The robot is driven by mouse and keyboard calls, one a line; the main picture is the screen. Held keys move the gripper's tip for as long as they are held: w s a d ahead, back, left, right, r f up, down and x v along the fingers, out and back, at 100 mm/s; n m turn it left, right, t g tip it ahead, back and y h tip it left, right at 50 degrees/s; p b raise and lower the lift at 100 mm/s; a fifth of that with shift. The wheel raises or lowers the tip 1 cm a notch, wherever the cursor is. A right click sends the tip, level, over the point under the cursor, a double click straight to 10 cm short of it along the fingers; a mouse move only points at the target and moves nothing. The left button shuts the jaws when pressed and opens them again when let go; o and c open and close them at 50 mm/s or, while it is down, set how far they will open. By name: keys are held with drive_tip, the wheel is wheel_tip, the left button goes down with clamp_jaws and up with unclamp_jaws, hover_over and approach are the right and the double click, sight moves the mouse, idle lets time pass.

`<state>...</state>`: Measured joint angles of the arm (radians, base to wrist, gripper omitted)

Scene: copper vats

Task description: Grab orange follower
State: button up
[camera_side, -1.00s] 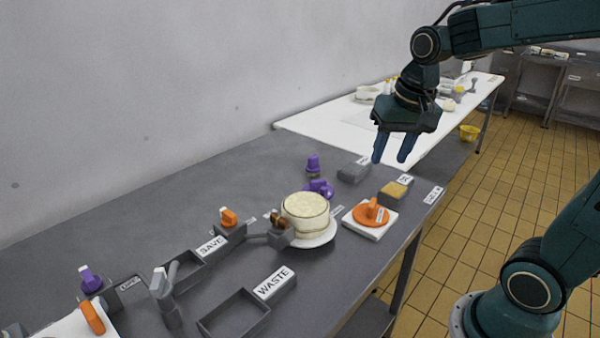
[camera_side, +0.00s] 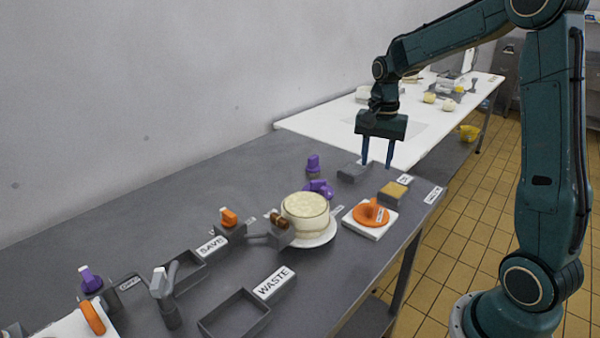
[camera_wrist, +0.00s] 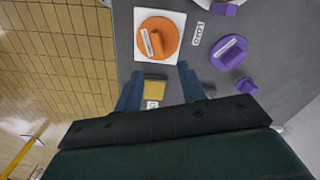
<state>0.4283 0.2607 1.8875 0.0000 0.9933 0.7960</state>
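The orange follower, a flat round disc with a raised grip and a small label, lies on a white square board (camera_side: 376,232) near the table's right edge. The disc (camera_side: 366,213) also shows near the top of the wrist view (camera_wrist: 168,45). My gripper (camera_side: 377,168) points down with two blue fingers apart and nothing between them. It is above the table, behind the disc and higher than it in the side view. In the wrist view my fingertips (camera_wrist: 160,73) are just below the white board.
A cheese wheel (camera_side: 305,209) on a white plate stands left of the disc. Purple parts (camera_side: 318,188) lie behind it. A grey block with a yellow top (camera_side: 393,192) is close to the disc. Other orange parts (camera_side: 228,216) stand farther left, near the SAVE and WASTE trays.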

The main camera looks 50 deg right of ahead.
sight(372, 203)
drive_tip(key=shift+f, duration=4.3)
drive_tip(key=shift+s+f, duration=0.1)
drive_tip(key=shift+s+f, duration=0.15)
drive_tip(key=shift+f, duration=1.1)
drive_tip(key=shift+s+f, duration=0.1)
drive_tip(key=shift+f, duration=1.15)
clamp_jaws()
